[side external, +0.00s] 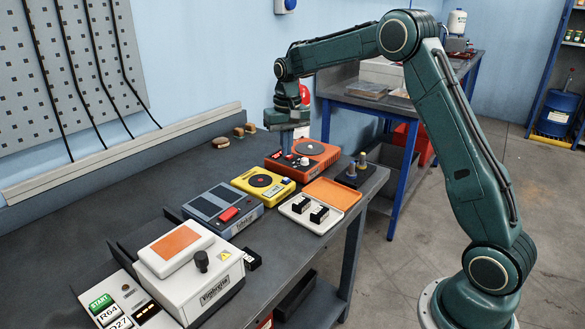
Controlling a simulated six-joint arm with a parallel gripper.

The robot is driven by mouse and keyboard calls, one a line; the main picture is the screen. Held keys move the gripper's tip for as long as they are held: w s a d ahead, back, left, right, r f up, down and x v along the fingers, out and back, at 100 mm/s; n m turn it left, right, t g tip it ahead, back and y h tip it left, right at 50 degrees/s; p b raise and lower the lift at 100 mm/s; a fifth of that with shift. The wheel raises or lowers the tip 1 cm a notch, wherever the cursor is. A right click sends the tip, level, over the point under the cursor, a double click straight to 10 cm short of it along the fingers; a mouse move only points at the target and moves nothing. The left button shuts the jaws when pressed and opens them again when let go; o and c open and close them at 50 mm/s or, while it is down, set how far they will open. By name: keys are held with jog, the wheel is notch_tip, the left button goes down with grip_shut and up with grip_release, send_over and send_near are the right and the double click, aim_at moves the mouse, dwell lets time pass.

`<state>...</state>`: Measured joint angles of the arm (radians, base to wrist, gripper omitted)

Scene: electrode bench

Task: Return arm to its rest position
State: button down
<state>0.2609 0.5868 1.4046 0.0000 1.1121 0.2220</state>
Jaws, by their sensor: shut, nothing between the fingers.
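My green arm arches from the right side over the far end of the dark bench (172,185).
A yellow device (263,194), a blue-grey device (224,210), a white machine (200,288) and an open case (334,193) with black blocks crowd the bench. A small black stand (355,176) sits near the right edge. The floor (395,250) between bench and arm base is clear.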

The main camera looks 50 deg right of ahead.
jog(key=s+a+r+n+t, duration=0.1)
jog(key=s+a+r+n, duration=0.1)
jog(key=s+a+r, duration=0.5)
jog(key=s+a+r+n+t, duration=0.15)
jog(key=s+r, duration=0.35)
jog(key=s, duration=0.5)
jog(key=s+a+f+n+t, duration=0.1)
jog(key=s+a, duration=0.1)
jog(key=s, duration=0.6)
jog(key=s+a+f+n+t, duration=0.1)
jog(key=s+a, duration=0.2)
jog(key=s, duration=0.5)
jog(key=shift+s+f+t, duration=0.2)
jog(key=shift+s+t, duration=0.1)
jog(key=shift+t, duration=0.05)
jog(key=shift+a, duration=0.1)
